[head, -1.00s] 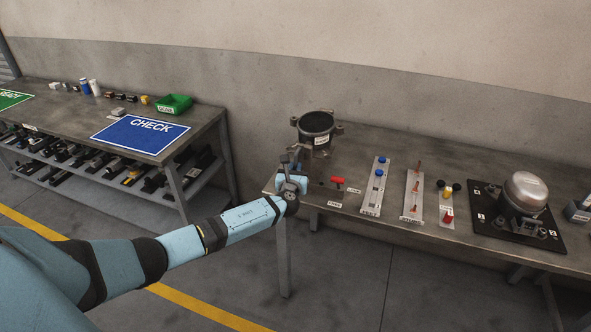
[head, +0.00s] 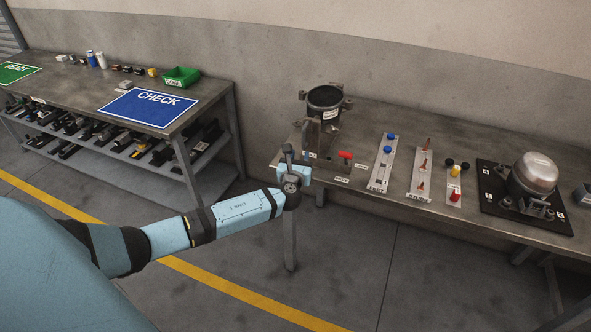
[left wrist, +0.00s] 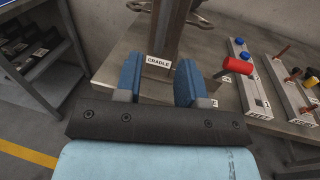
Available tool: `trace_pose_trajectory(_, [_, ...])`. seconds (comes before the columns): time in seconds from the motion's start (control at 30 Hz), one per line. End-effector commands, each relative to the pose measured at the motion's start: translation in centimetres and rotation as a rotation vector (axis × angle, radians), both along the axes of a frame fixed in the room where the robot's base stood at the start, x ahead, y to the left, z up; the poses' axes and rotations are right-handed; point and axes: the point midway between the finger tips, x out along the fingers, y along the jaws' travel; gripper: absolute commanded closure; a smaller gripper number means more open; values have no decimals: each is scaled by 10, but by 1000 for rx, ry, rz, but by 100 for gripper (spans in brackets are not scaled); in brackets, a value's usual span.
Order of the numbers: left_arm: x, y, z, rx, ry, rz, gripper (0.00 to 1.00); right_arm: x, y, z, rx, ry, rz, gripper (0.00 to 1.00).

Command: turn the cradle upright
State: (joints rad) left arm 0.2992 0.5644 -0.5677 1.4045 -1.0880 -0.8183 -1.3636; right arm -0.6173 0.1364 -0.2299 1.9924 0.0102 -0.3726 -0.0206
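The cradle (head: 325,98) stands at the left end of the right bench, with a dark round cup and lugs on top of a brown post. The cup's opening faces mostly up; I cannot tell its exact tilt. In the left wrist view the post (left wrist: 171,28) rises beyond my fingers, above a CRADLE label (left wrist: 158,61). My left gripper (head: 293,158) is at the bench's front left corner, in front of and below the cup. Its two blue fingers (left wrist: 160,82) are apart with nothing visibly gripped between them. My right gripper is out of view.
A red handle (head: 345,155) is close to the right of my left gripper; it also shows in the left wrist view (left wrist: 238,66). Strips with blue knobs (head: 383,163) and brown pins (head: 421,174) stand further right. A silver compressor (head: 536,174) sits on a black plate.

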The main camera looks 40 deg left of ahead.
Motion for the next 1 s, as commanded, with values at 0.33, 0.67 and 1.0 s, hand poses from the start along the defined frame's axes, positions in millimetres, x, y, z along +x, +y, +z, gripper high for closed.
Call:
trace_pose_trajectory(0.33, [-53,-24,-1,0,1,-1,64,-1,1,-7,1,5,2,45])
trace_pose_trajectory(0.67, [-58,-27,0,0,-1,0,64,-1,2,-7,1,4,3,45])
trace_pose_trajectory(1.0, [-58,-27,-1,-6,1,-1,64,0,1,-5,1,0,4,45])
